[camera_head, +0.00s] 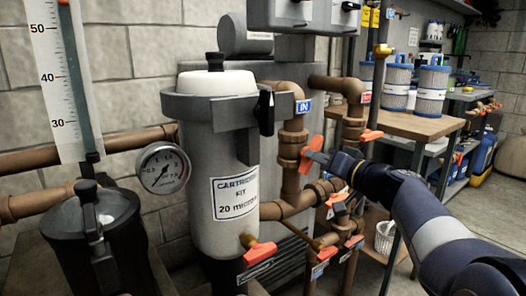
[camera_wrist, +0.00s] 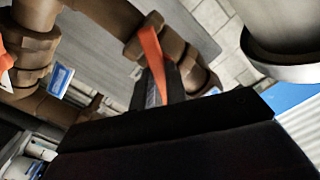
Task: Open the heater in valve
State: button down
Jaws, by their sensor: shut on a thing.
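My gripper (camera_head: 319,157) is at the brown vertical pipe right of the grey filter housing, shut on an orange valve handle (camera_head: 309,146). In the wrist view the same orange handle (camera_wrist: 151,52) runs down from a brown pipe fitting (camera_wrist: 150,28) in between the dark fingers of my gripper (camera_wrist: 160,88). In the head view the handle stands steeply, slightly tilted, beside the pipe. A blue "IN" label (camera_head: 304,106) is on the pipework above it. I cannot read any label that names this valve as the heater in valve.
Several other orange handles are close by, one below the filter (camera_head: 260,252) and one lower right (camera_head: 336,198). The filter housing (camera_head: 215,200) and a pressure gauge (camera_head: 163,168) are to the left. A wooden table (camera_head: 425,124) with blue-capped cartridges (camera_head: 432,90) stands behind on the right.

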jog(key=n, duration=0.7)
jog(key=c, duration=1.3)
grip_release()
jog(key=shift+v, duration=3.5)
